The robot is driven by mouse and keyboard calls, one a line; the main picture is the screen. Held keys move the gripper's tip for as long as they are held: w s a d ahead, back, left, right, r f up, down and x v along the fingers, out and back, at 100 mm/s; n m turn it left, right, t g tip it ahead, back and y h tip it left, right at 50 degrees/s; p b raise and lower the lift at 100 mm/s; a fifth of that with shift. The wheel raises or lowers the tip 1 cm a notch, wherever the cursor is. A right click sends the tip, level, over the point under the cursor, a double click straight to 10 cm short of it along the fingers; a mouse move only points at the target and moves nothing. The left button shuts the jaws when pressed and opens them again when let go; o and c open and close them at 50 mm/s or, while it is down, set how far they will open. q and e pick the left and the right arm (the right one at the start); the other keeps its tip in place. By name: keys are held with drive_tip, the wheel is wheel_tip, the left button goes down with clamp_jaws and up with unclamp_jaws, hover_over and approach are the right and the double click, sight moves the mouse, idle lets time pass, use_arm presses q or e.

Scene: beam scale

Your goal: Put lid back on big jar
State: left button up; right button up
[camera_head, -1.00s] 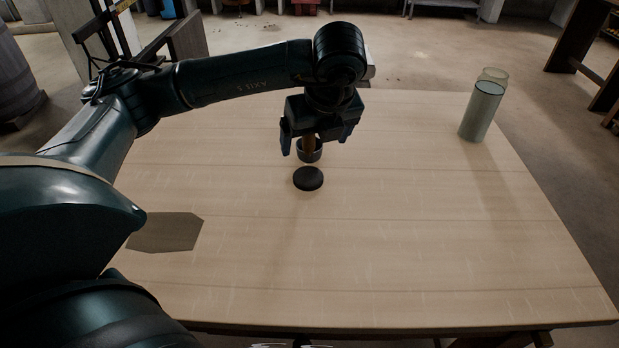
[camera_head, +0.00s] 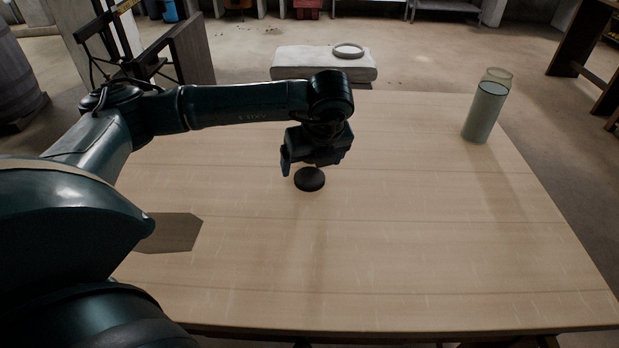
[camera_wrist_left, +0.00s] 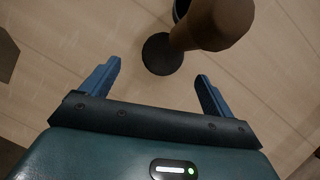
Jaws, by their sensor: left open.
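My left gripper (camera_head: 313,163) is open above the table, with its fingers pointing down. A flat round black disc (camera_head: 309,179) lies on the table just in front of it. The wrist view shows the open fingers of the left gripper (camera_wrist_left: 158,70) on either side of the disc (camera_wrist_left: 162,54), with nothing held. The gripper hides both in the head view. A tall pale glass jar (camera_head: 483,115) stands at the table's far right. I cannot tell which piece is the lid.
The wooden table (camera_head: 420,235) is clear in the middle and front right. A flat grey-brown patch (camera_head: 172,232) lies at the left. Beyond the far edge is a pale block (camera_head: 300,64) with a ring (camera_head: 348,50) on it.

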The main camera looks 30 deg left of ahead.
sight(310, 177)
use_arm(q)
drive_tip(key=shift+a+f, duration=0.1)
drive_tip(key=shift+f, duration=0.1)
drive_tip(key=shift+w+f, duration=0.1)
drive_tip(key=x, duration=0.5)
drive_tip(key=shift+w, duration=0.2)
drive_tip(key=c, duration=1.1)
